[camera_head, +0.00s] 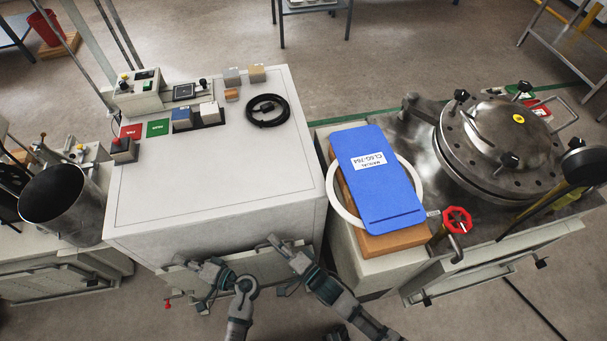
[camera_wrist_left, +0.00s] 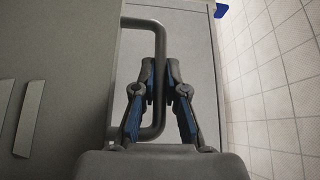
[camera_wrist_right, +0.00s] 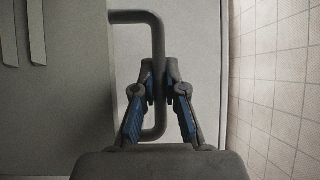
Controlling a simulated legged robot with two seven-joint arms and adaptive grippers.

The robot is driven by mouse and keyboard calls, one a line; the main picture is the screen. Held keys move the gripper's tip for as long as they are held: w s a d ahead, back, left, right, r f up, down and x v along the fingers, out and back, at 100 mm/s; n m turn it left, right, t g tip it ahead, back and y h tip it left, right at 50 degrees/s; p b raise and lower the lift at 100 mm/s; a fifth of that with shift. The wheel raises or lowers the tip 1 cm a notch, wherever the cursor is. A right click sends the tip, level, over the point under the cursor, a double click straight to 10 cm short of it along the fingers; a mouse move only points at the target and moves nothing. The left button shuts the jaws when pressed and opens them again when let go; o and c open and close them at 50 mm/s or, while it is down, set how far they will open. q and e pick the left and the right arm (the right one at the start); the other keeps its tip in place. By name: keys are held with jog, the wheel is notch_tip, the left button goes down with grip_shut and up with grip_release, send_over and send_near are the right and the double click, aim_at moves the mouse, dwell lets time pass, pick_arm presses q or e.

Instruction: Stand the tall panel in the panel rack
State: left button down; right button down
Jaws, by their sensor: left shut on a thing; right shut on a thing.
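A grey panel (camera_head: 255,263) is at the front of the white cabinet, seen mostly edge-on from above; its lower part is hidden. My left gripper (camera_head: 192,266) is shut around a dark U-shaped handle; the left wrist view shows the handle (camera_wrist_left: 160,60) passing between its fingers (camera_wrist_left: 159,78). My right gripper (camera_head: 276,242) is shut around a similar bar; the right wrist view shows that handle (camera_wrist_right: 158,50) between its fingers (camera_wrist_right: 159,78). Flat grey faces lie beside and behind both handles. I cannot make out the panel rack for certain.
The white cabinet (camera_head: 210,195) carries small blocks, a control box (camera_head: 140,90) and a black cable coil (camera_head: 267,110). To the right, a blue manual (camera_head: 375,160) lies over a white ring and a brown box beside a steel vessel (camera_head: 495,140). A steel pot (camera_head: 60,205) stands left.

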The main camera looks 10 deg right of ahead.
pick_arm(q)
jog(key=shift+f, duration=0.25)
pick_arm(e)
jog(key=shift+f, duration=0.2)
pick_arm(q)
jog(key=shift+w+f, duration=0.1)
jog(key=shift+f, duration=0.2)
pick_arm(e)
jog(key=shift+f, duration=0.3)
pick_arm(q)
jog(key=shift+f, duration=0.35)
pick_arm(e)
jog(key=shift+f, duration=0.35)
pick_arm(q)
jog(key=c, duration=1.3)
grip_release()
pick_arm(e)
jog(key=c, duration=1.3)
grip_release()
jog(key=shift+f, duration=0.1)
pick_arm(q)
jog(key=shift+d+f, duration=0.1)
jog(key=shift+d, duration=0.05)
pick_arm(e)
jog(key=shift+s+d, duration=0.1)
jog(key=shift+s, duration=0.05)
